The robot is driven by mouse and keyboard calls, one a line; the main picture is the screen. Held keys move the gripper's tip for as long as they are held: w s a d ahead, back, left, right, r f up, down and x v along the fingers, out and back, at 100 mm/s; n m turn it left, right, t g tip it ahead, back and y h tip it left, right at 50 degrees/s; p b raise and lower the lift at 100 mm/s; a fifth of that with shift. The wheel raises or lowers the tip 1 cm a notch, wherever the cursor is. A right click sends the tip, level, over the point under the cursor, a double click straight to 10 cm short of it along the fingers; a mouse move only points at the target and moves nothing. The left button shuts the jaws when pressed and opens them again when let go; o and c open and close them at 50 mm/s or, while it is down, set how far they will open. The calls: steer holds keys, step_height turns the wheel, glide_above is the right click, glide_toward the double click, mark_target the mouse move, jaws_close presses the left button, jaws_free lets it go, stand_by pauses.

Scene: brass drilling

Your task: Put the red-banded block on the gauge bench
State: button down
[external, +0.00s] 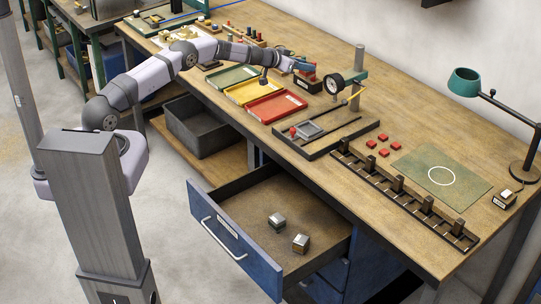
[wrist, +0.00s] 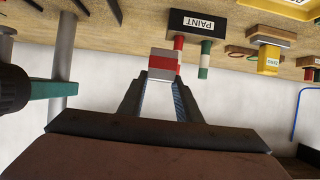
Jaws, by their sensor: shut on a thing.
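In the wrist view, my gripper (wrist: 162,82) is shut on a small pale block with a red band (wrist: 164,66), held between the fingertips. In the external view my gripper (external: 303,66) is above the far middle of the workbench, by the stand labelled PAINT (wrist: 197,24). The held block is too small to make out there. A dark fixture (external: 345,139) with a round dial gauge (external: 333,83) on a post, a grey plate (external: 310,129) and a red knob stands to the right of the gripper. I take it for the gauge bench. Nothing is seen touching the held block except my fingers.
Green (external: 232,77), yellow (external: 252,91) and red (external: 277,107) trays lie left of the fixture. An open drawer (external: 226,233) holds two small blocks. Several red pieces, a slotted black rack (external: 412,197), a green mat (external: 458,180) and a lamp (external: 465,82) are at right.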

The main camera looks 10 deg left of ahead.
steer(key=shift+s+d+r, duration=0.2)
steer(key=shift+d, duration=0.3)
steer(key=shift+s+d+r, duration=0.15)
steer(key=shift+d, duration=0.35)
steer(key=shift+f+b, duration=3.3)
steer(key=shift+f, duration=1.65)
steer(key=shift+f, duration=0.15)
steer(key=c, duration=1.3)
jaws_free()
steer(key=shift+a+f, duration=0.1)
steer(key=shift+f, duration=0.05)
steer(key=shift+s, duration=0.1)
steer(key=shift+b, duration=0.5)
